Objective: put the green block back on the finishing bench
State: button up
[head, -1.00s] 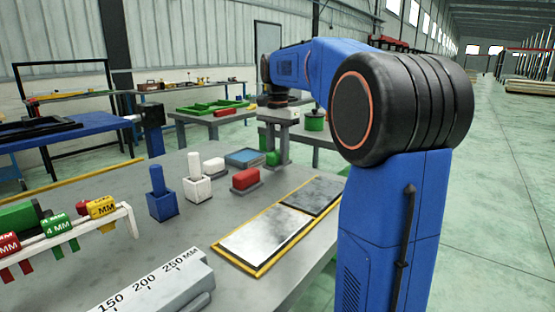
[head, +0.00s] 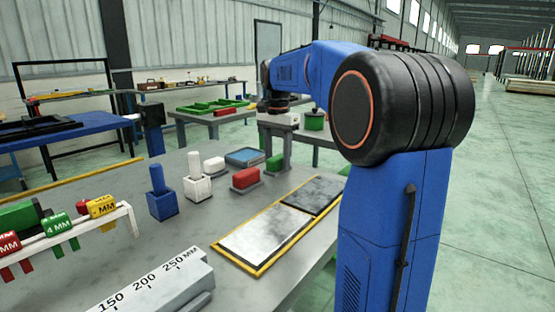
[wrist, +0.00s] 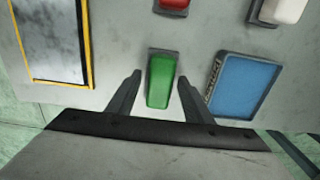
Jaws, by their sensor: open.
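The green block (head: 275,162) is at the far end of the grey bench, beside the blue tray. In the wrist view the green block (wrist: 161,82) lies between my two dark fingers, with a grey edge showing at its far end. My gripper (wrist: 158,80) is open, with a gap visible on each side of the block. In the head view my arm reaches over the bench and the gripper is small, so finger contact cannot be told there. The grey bench (head: 225,208) has a bare top in the middle.
A blue tray (wrist: 243,85) is close to the right finger in the wrist view. A red block (head: 246,178) and a white block (head: 214,165) stand nearby on grey bases. A yellow-edged panel (head: 265,235) lies towards the front. A blue holder (head: 162,203) stands left.

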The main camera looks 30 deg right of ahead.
aim_at(278, 157)
notch_tip(278, 157, up, 12)
dwell(0.5)
dwell(0.5)
